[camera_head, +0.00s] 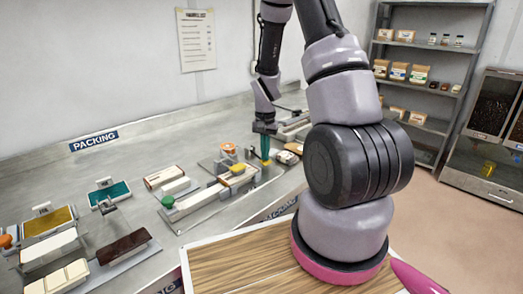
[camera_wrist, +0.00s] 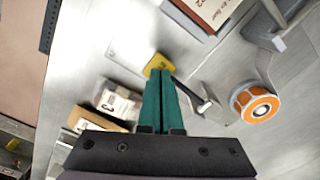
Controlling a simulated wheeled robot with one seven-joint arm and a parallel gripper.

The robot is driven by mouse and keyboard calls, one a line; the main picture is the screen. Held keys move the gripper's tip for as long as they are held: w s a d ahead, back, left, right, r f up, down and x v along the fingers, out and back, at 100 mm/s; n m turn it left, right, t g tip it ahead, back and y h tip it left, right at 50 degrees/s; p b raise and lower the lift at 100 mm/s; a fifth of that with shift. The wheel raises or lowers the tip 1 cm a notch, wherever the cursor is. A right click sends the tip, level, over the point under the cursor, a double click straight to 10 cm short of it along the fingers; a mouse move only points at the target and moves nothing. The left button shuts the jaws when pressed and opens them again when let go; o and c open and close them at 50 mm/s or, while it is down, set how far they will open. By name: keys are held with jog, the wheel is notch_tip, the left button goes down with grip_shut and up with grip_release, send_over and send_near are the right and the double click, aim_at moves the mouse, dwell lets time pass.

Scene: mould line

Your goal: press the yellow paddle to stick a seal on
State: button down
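The yellow paddle (camera_head: 238,169) sits on a small grey device on the bench, at the end of a dark lever seen in the wrist view. In the wrist view the yellow paddle (camera_wrist: 157,64) shows just beyond my fingertips, which partly cover it. My gripper (camera_head: 265,160) points down, right of the paddle in the head view, with a small gap between them there. In the wrist view my gripper's (camera_wrist: 160,72) green fingers lie together with nothing between them. I cannot tell the height of the fingertips above the paddle.
An orange roll (camera_head: 228,149) is beside the device; it also shows in the wrist view (camera_wrist: 258,106). Small boxes (camera_head: 288,157) lie right of my gripper. A white block (camera_head: 200,201) and several moulds and trays stand left along the bench. A shelf (camera_head: 428,85) stands at the back right.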

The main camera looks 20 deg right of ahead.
notch_tip(320, 180, up, 10)
dwell(1.5)
dwell(0.3)
jog(key=s+a+r+n+t, duration=0.1)
jog(key=s+a+r+t, duration=0.15)
jog(key=r, duration=0.55)
jog(key=s+a+r+t, duration=0.1)
jog(key=s+r, duration=0.3)
jog(key=r, duration=0.4)
jog(key=s+a+r+n+t+y, duration=0.2)
jog(key=s+a+r+t, duration=0.1)
jog(key=s+r, duration=0.7)
jog(key=shift+s+a+t, duration=0.35)
jog(key=shift+s+a, duration=0.3)
jog(key=shift+s, duration=1.05)
jog(key=shift+r, duration=0.1)
